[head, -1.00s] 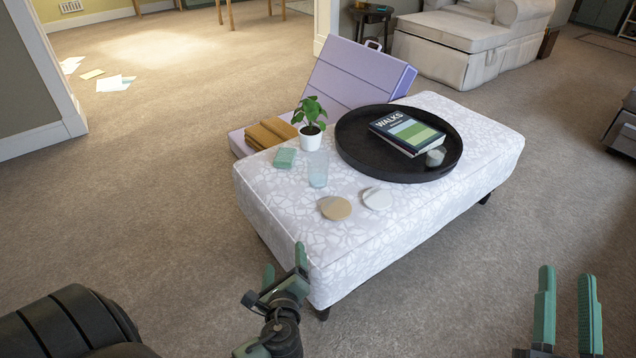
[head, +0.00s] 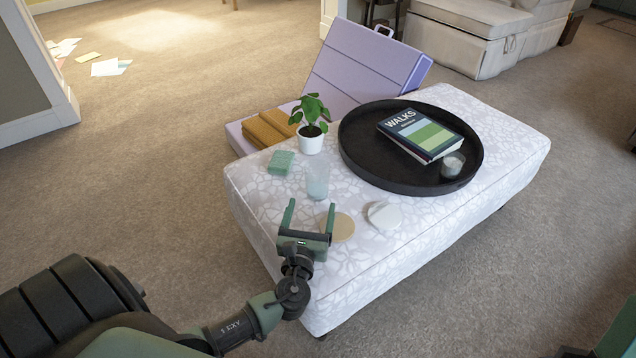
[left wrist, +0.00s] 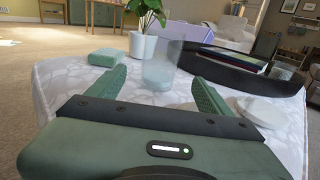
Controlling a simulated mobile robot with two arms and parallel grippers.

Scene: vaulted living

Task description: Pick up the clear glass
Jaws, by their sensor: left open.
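The clear glass (head: 317,178) stands upright on the patterned ottoman (head: 262,212), in front of the potted plant. It also shows in the left wrist view (left wrist: 160,72), ahead of and between my fingers. My left gripper (head: 309,218) is open and empty over the ottoman's near edge, its fingers pointing toward the glass. In the left wrist view the left gripper (left wrist: 160,88) has a finger on each side, with the glass beyond the tips. Only a green piece of my right arm seems to show at the lower right corner; its fingers are out of view.
A potted plant (head: 311,142) stands just behind the glass, and a teal box (head: 281,163) lies to its left. Tan (head: 341,227) and white (head: 384,214) discs lie right of the gripper. A black tray (head: 352,165) holds a book (head: 421,135) and small cup (head: 453,164).

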